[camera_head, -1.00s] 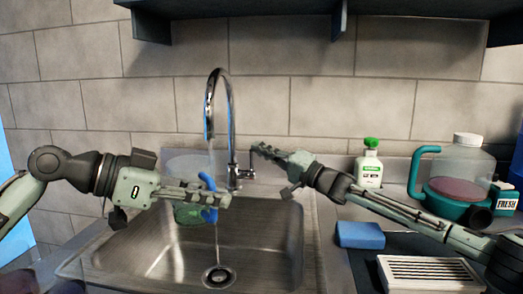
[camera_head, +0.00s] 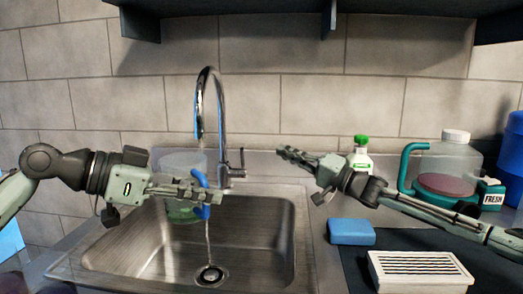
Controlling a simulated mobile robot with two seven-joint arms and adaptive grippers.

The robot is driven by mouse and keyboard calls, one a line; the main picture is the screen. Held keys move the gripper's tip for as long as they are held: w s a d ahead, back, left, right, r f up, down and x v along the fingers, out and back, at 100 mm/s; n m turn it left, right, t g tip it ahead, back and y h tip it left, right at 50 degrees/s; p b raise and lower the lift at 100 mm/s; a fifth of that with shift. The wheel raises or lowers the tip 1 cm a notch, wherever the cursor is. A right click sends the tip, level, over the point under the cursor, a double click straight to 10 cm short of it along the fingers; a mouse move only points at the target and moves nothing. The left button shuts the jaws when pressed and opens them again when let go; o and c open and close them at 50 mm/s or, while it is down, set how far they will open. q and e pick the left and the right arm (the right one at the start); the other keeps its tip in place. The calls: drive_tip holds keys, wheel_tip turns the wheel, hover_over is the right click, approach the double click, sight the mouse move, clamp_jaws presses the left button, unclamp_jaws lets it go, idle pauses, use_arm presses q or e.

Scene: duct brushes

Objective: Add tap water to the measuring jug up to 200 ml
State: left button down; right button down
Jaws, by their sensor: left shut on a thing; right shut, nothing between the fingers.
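The measuring jug (camera_head: 182,212) is see-through with a blue handle (camera_head: 202,193). It is held over the sink basin, below the tap (camera_head: 203,100). My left gripper (camera_head: 188,193) is shut on the jug and covers its middle. The jug's lower part looks greenish; its scale and water level cannot be read. A thin stream of water (camera_head: 208,238) shows below the handle, running down to the drain. The tap's lever (camera_head: 242,160) stands at the right of its base. My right gripper (camera_head: 283,153) is shut and empty, to the right of the lever and apart from it.
The sink (camera_head: 140,252) has a drain (camera_head: 209,276). A blue sponge (camera_head: 351,232) and a white slotted dish (camera_head: 420,270) lie at the right. A green-capped bottle (camera_head: 361,150) and a teal-handled container (camera_head: 445,160) stand behind my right arm. A shelf (camera_head: 240,22) hangs above.

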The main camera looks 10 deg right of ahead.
use_arm(q)
drive_tip(key=w+d, duration=0.3)
drive_tip(key=w, duration=0.4)
drive_tip(key=shift+d, duration=0.2)
idle(2.4)
drive_tip(key=s+a, duration=0.1)
drive_tip(key=s, duration=0.1)
drive_tip(key=s+a, duration=0.1)
drive_tip(key=s, duration=0.2)
drive_tip(key=s+a, duration=0.1)
drive_tip(key=s, duration=0.1)
drive_tip(key=shift+s+a, duration=0.25)
drive_tip(key=shift+a, duration=0.1)
